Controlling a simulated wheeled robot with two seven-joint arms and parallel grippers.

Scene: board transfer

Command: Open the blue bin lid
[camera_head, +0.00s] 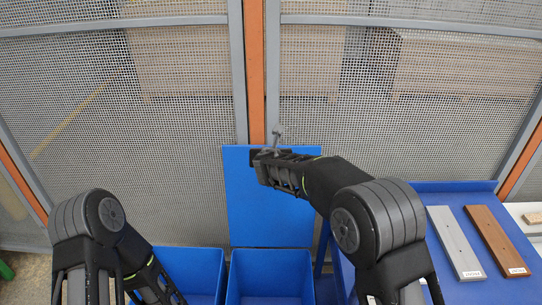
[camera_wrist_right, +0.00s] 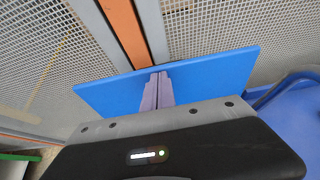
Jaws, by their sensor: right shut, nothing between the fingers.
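The blue bin lid (camera_head: 268,212) stands raised, close to upright, behind the blue bin (camera_head: 270,285), whose open inside shows below it. My right gripper (camera_head: 278,133) is at the lid's top edge, its fingers shut and empty. In the right wrist view the shut fingers (camera_wrist_right: 157,90) are in front of the lid (camera_wrist_right: 205,77); I cannot tell whether they touch it. My left arm is at the lower left of the head view, and its gripper is out of view.
Another open blue bin (camera_head: 193,268) stands to the left. A mesh fence (camera_head: 180,120) with an orange post (camera_head: 255,70) is close behind the lid. On the right, a blue table (camera_head: 450,187) holds a grey board (camera_head: 455,242) and a brown board (camera_head: 497,240).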

